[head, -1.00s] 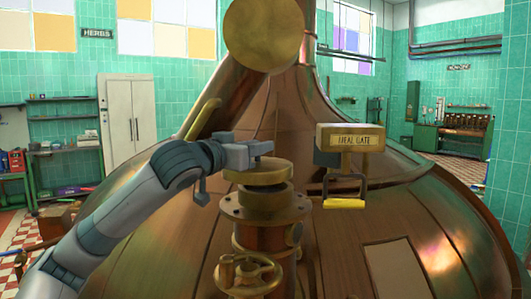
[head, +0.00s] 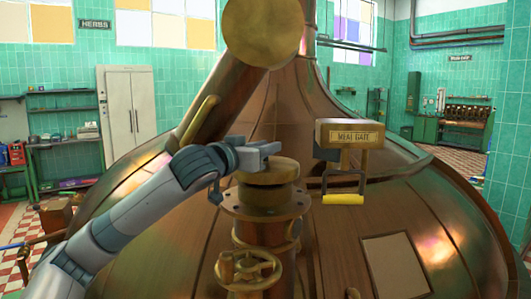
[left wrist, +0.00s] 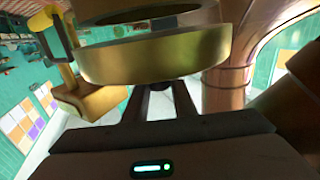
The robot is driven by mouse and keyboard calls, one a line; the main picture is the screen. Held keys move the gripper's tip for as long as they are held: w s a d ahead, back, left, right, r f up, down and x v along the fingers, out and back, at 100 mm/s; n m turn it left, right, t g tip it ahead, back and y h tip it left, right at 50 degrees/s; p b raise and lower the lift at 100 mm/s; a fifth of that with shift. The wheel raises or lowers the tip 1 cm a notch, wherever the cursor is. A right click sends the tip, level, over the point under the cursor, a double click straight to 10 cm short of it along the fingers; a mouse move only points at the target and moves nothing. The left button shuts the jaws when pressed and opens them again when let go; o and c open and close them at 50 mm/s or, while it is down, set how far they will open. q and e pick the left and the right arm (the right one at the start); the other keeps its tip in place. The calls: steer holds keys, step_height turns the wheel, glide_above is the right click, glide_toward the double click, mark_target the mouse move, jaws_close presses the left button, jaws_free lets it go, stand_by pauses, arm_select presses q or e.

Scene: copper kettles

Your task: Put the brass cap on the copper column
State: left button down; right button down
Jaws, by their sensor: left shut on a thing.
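The brass cap (head: 268,173) is a round, thick disc in the head view, directly over the top of the copper column (head: 264,236). My left gripper (head: 268,149) is shut on the cap from above and from the left. The gripped part is hidden by the fingers. In the left wrist view the cap (left wrist: 150,60) lies just past the fingers (left wrist: 166,98), with a dark band between it and a brass ring beyond. The cap looks level and lined up with the column's brass collar (head: 265,198). I cannot tell whether they touch. My right gripper is not in view.
The box lettered "MEAL GATE" (head: 350,134), with its yellow handle (head: 343,199), is close on the right of the cap. A brass handwheel (head: 246,268) is on the column's front. The big copper kettle (head: 150,225) surrounds the column. A brass disc (head: 262,32) is above.

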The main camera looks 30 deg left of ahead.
arm_select(q)
steer(key=shift+s+a+f, duration=0.1)
steer(key=shift+s+f, duration=0.05)
steer(key=shift+f, duration=0.6)
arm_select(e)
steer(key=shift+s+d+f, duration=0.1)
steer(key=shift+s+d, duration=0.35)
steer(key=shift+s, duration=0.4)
arm_select(q)
steer(key=shift+f, duration=0.1)
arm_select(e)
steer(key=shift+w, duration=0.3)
arm_select(q)
steer(key=shift+f, duration=0.2)
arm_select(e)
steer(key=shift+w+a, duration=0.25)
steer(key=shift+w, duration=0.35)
arm_select(q)
steer(key=shift+f, duration=0.1)
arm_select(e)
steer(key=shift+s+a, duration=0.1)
